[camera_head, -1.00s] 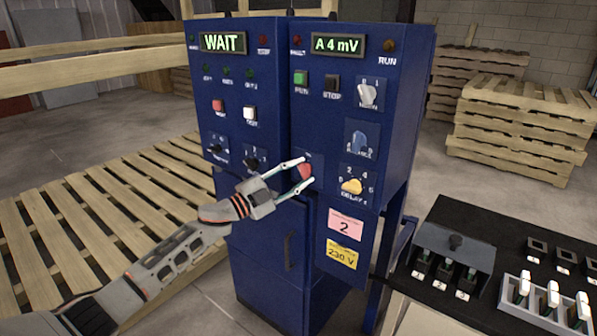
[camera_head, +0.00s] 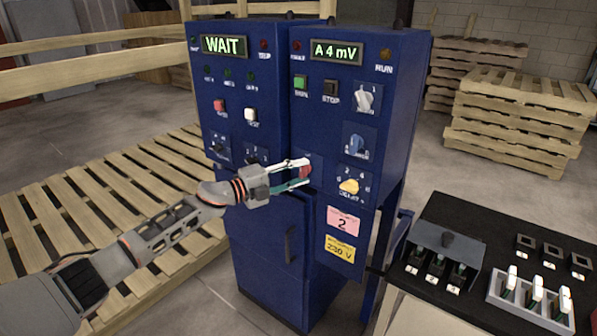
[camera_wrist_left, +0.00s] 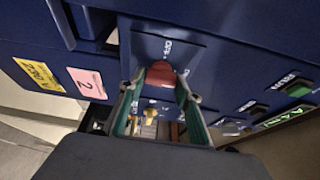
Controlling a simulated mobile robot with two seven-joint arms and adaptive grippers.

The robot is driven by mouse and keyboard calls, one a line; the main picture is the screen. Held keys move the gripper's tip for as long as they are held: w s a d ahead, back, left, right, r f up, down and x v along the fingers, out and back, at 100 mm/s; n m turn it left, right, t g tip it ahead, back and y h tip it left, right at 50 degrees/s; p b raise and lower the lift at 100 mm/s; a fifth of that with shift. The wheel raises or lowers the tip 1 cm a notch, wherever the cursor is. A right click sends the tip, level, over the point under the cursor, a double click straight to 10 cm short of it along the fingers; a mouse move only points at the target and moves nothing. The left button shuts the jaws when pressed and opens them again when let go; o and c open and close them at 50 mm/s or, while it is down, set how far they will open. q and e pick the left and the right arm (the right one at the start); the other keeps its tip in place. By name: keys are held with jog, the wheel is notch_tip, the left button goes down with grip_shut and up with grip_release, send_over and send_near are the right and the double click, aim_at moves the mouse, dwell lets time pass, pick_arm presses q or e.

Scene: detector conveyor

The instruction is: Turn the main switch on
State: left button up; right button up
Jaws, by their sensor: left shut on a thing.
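A red rotary knob (camera_head: 305,172), seemingly the main switch, sits on the lower left of the right-hand blue cabinet's front. In the left wrist view the red knob (camera_wrist_left: 160,74) is on a blue plate with a label that seems to read OFF. My left gripper (camera_head: 301,173) reaches it from the left and is shut on it. In the wrist view the fingers (camera_wrist_left: 158,88) flank the knob on both sides. The gripper partly hides the knob in the head view. My right gripper is not in view.
The cabinet displays read WAIT (camera_head: 225,46) and A 4 mV (camera_head: 335,53). A yellow knob (camera_head: 349,187) and a blue knob (camera_head: 355,145) sit right of my gripper. A black table (camera_head: 480,245) with fuse-like parts stands at right. Pallets (camera_head: 520,115) are stacked behind.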

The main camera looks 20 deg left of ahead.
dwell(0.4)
pick_arm(q)
jog(key=o, duration=1.1)
jog(key=v, duration=1.2)
